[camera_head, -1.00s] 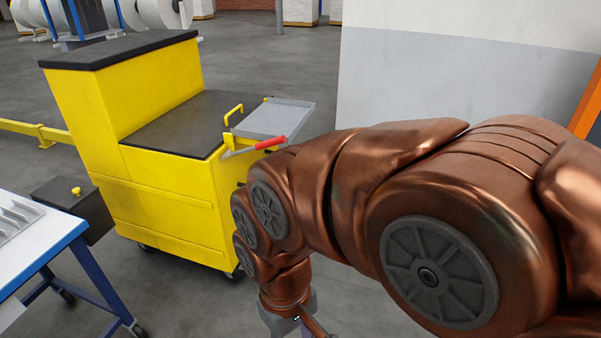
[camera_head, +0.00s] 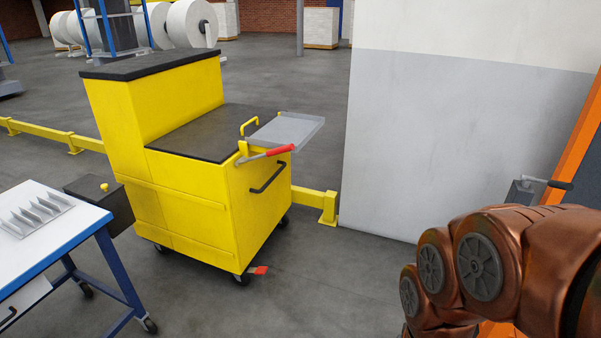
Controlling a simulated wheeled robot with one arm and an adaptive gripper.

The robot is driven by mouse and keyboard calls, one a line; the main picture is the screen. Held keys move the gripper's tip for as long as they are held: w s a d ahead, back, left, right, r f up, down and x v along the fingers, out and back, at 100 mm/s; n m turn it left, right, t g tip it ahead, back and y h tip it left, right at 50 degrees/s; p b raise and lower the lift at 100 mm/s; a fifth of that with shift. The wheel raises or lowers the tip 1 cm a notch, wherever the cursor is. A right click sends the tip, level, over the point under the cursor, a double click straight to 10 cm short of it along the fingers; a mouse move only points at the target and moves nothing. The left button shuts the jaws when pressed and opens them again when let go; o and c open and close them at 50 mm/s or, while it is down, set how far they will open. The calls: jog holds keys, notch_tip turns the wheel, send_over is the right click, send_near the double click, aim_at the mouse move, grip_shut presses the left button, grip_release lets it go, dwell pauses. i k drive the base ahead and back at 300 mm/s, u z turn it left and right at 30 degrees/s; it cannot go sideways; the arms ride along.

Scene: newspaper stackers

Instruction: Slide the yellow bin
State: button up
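The yellow bin (camera_head: 255,210) is a wheeled yellow cart with black top surfaces, left of the middle in the head view. It stands upright on casters on the floor. A black handle (camera_head: 268,178) is on its right-hand face. A grey tray (camera_head: 286,131) and a red-gripped lever (camera_head: 280,150) sit at its upper edge. A red pedal (camera_head: 259,270) shows by a front caster. My copper arm is at the lower right, well apart from the bin. My gripper is out of the frame.
A white table with blue legs (camera_head: 83,235) stands at the left, with a black box (camera_head: 100,200) between it and the bin. A low yellow rail (camera_head: 316,203) runs behind. A grey-white wall (camera_head: 440,130) and an orange frame (camera_head: 585,150) are at the right. Floor before the bin is clear.

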aim_at(220, 216)
jog(key=z, duration=0.2)
jog(key=i, duration=1.3)
jog(key=u, duration=1)
jog(key=i, duration=0.2)
jog(key=u, duration=0.25)
